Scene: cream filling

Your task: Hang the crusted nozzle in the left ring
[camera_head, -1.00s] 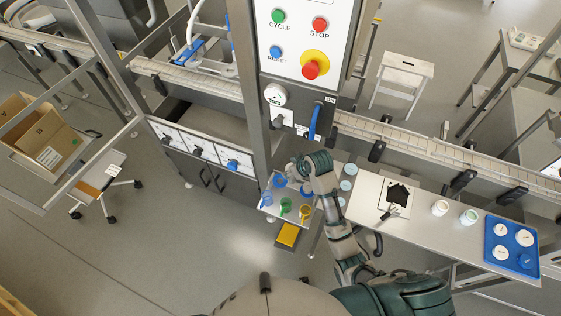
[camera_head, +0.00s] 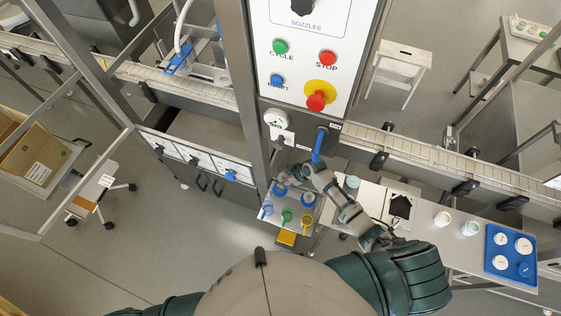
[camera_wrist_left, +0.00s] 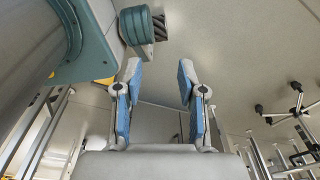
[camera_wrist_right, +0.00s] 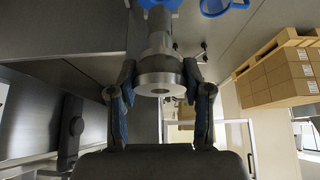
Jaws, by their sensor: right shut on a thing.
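A grey metal nozzle (camera_wrist_right: 160,78) with a round flange and a centre hole sits between the fingers of my right gripper (camera_wrist_right: 160,100) in the right wrist view. The gripper is shut on it; no crust can be made out. In the head view my right gripper (camera_head: 284,178) is over the back of a small tray (camera_head: 278,222) below the control panel. Blue rings show at the tray, one at its left (camera_head: 266,210) and one at its right (camera_head: 308,200). A blue ring (camera_wrist_right: 222,6) also shows at the top of the right wrist view. My left gripper (camera_wrist_left: 157,85) is open and empty.
A green cup (camera_head: 287,215) and a yellow cup (camera_head: 306,221) stand at the tray's front. The control panel (camera_head: 302,60) rises behind it. A bench (camera_head: 430,245) at right carries white jars and a blue tray (camera_head: 488,260) with round lids.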

